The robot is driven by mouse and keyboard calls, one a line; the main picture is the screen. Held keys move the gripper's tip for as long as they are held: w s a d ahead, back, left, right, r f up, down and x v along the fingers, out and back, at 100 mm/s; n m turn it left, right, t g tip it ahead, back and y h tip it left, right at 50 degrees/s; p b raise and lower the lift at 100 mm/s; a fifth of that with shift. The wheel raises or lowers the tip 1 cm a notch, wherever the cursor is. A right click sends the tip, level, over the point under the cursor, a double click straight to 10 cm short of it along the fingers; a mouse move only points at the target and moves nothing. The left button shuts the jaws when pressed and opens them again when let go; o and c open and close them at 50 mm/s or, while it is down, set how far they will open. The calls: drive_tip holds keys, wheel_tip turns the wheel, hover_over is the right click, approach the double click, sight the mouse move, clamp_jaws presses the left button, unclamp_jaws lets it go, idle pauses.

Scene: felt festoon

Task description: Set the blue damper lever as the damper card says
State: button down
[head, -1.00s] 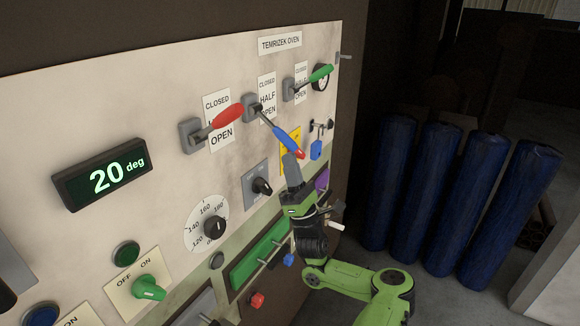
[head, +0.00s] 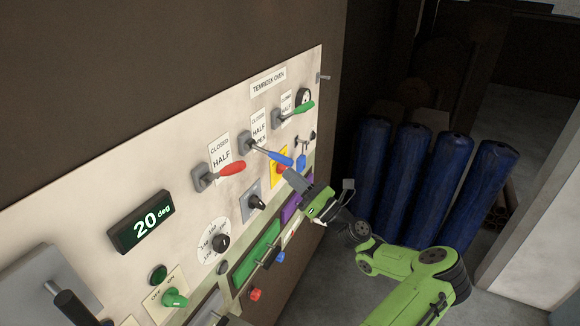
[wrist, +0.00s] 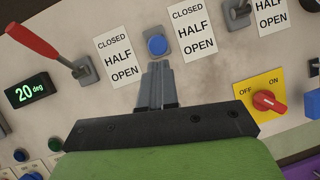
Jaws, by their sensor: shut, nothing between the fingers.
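The blue damper lever (head: 278,157) sticks out of the oven panel between the red and green levers. In the wrist view its blue end (wrist: 157,45) is seen nearly end-on, beside a CLOSED / HALF / OPEN label (wrist: 194,31). It points outward from the panel; I cannot tell its exact setting. My gripper (head: 287,173) is shut and empty, its fingertips just below the lever's end. In the wrist view the fingertips lie right under the blue end; I cannot tell whether they touch. No damper card can be made out.
The red lever (head: 231,168) and green lever (head: 301,107) flank the blue one. A yellow OFF/ON plate with a red knob (wrist: 266,101) is close at lower right. A display (head: 142,220) reads 20 deg. Blue rolls (head: 435,178) stand at right.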

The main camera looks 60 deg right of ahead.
drive_tip(key=shift+s+r+p, duration=0.2)
drive_tip(key=shift+r+p, duration=0.35)
drive_tip(key=shift+p, duration=0.05)
drive_tip(key=shift+s+r+p, duration=0.2)
drive_tip(key=shift+r+p, duration=0.35)
drive_tip(key=shift+p, duration=0.05)
drive_tip(key=shift+d, duration=0.1)
